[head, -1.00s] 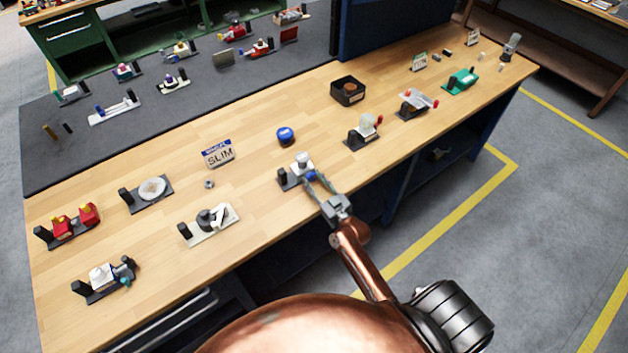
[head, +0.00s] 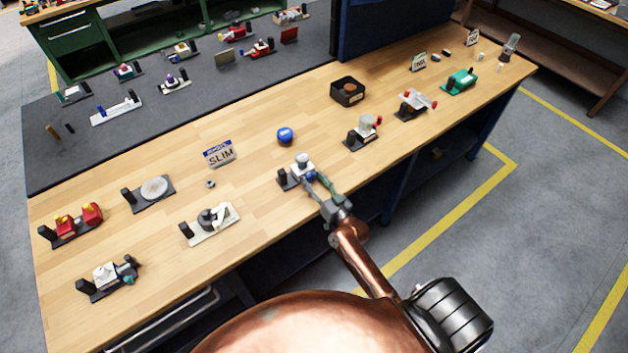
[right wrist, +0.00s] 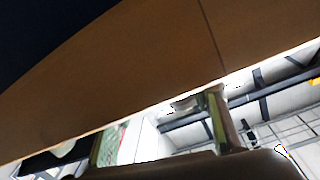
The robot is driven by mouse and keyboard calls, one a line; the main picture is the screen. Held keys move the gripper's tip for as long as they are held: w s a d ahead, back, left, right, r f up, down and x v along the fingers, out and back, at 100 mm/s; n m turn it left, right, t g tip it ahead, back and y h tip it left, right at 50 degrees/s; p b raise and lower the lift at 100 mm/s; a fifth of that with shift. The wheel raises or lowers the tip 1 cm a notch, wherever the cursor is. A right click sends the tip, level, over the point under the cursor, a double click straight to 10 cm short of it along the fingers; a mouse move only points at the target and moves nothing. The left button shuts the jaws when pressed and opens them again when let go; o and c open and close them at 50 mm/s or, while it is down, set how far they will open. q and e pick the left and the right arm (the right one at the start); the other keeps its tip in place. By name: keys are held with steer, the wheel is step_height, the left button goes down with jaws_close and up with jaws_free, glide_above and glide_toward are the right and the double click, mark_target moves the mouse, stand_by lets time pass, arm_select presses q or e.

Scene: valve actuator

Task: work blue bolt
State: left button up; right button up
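A small device with a white body (head: 302,161) on a dark base (head: 287,181) stands near the table's front edge in the head view. A blue part (head: 309,175), apparently the blue bolt, shows on its front right side. My right gripper (head: 314,181) reaches in from the front right, its two fingers apart and their tips close by the blue part. I cannot tell whether they touch it. In the right wrist view a finger (right wrist: 217,120) shows, but neither the bolt nor the device can be made out. My left gripper is not in view.
A white-based device (head: 210,223) stands to the left. The table around the blue round thing is clear.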

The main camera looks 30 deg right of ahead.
steer(key=shift+o, duration=0.3)
steer(key=s, duration=1.2)
